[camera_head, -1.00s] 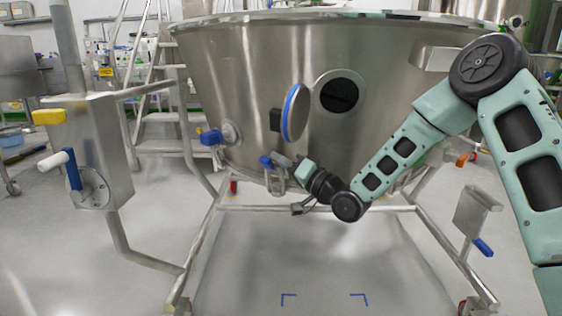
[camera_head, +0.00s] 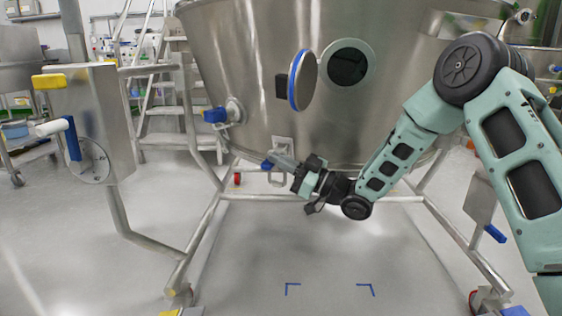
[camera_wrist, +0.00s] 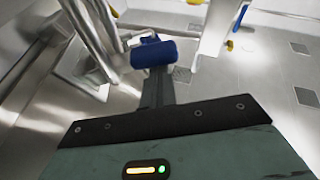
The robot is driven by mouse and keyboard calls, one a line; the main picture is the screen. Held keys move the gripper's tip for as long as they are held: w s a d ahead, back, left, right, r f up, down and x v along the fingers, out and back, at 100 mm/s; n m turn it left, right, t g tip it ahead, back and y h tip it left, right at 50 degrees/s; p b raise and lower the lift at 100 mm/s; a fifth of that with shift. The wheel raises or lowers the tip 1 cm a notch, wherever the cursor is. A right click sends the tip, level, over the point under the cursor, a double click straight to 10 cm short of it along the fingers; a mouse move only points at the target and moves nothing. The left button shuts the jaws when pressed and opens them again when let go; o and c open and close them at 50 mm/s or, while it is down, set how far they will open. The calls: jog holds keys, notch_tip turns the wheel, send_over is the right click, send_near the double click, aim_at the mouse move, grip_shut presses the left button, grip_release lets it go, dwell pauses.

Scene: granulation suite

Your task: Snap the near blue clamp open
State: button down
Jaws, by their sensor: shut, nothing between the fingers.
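The near blue clamp's handle (camera_head: 266,166) shows low on the steel vessel's front, just left of my fingertips. Its metal bracket (camera_head: 283,147) is on the vessel wall, partly hidden behind my gripper (camera_head: 280,162). In the wrist view a blue cylindrical grip (camera_wrist: 153,53) lies across the tip of my shut fingers (camera_wrist: 157,84). The fingers are closed together with nothing between them. They look very close to the blue grip; I cannot tell whether they touch it.
The steel vessel (camera_head: 235,70) has a round port (camera_head: 348,63) with a blue-rimmed lid (camera_head: 303,80) standing open. Another blue handle (camera_head: 215,115) is at its left. A frame rail (camera_head: 255,198) runs below my gripper. The floor in front (camera_head: 320,255) is clear.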

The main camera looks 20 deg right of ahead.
aim_at(273, 167)
notch_tip(273, 167, down, 2)
jog(key=n+g, duration=0.1)
jog(key=n, duration=0.1)
jog(key=n+g+y, duration=0.1)
jog(key=n, duration=0.1)
jog(key=shift+w+n+b, duration=0.15)
jog(key=shift+n+b, duration=0.25)
jog(key=shift+w+d+f, duration=0.15)
jog(key=shift+d+f, duration=0.1)
jog(key=shift+f, duration=0.25)
jog(key=shift+w+f, duration=0.1)
jog(key=shift+f, duration=0.2)
